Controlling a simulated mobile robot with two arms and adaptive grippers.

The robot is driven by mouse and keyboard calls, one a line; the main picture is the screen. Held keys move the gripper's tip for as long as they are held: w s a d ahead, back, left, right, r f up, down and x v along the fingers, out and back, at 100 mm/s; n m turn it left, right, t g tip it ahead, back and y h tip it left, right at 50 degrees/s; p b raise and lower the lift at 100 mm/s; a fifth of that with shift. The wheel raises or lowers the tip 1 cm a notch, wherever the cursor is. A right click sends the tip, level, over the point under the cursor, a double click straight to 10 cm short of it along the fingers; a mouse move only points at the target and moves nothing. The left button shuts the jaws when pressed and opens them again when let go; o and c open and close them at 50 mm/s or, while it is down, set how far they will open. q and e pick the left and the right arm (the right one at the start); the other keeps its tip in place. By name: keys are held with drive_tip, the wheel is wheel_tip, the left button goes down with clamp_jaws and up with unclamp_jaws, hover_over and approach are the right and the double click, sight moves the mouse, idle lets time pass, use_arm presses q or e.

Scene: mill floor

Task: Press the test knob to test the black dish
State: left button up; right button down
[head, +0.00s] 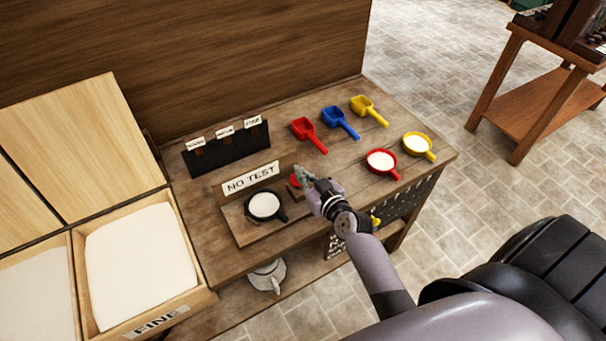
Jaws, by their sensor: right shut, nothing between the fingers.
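The black dish (264,206) holds white powder and sits on a low wooden board (244,235) on the table. A sign reading "NO TEST" (250,178) stands behind it. The red test knob (295,181) is right of the dish and partly hidden by my right gripper. My right gripper (302,176) is shut and empty, with its fingertips at the knob. I cannot tell whether they touch it or whether the knob is pushed down. My left gripper is not in view.
Red (309,135), blue (340,122) and yellow (369,110) scoops lie at the back. A red dish (381,162) and a yellow dish (418,145), both with white powder, stand at the right. A bin marked "FINE" (205,300) is at the left.

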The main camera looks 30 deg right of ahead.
wheel_tip(320, 180, down, 3)
drive_tip(key=shift+r+b, duration=0.1)
drive_tip(key=shift+b, duration=1.05)
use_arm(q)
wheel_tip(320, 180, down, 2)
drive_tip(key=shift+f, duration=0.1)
use_arm(e)
drive_tip(key=shift+r, duration=0.1)
drive_tip(key=shift+r+p, duration=0.3)
drive_tip(key=shift+p, duration=0.2)
wheel_tip(320, 180, up, 4)
drive_tip(key=p, duration=0.4)
drive_tip(key=shift+w+r, duration=0.1)
drive_tip(key=shift+w, duration=0.05)
use_arm(q)
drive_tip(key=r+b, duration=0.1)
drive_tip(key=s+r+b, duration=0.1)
drive_tip(key=b, duration=0.1)
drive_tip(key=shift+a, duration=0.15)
use_arm(e)
drive_tip(key=v, duration=1)
drive_tip(key=shift+f, duration=0.35)
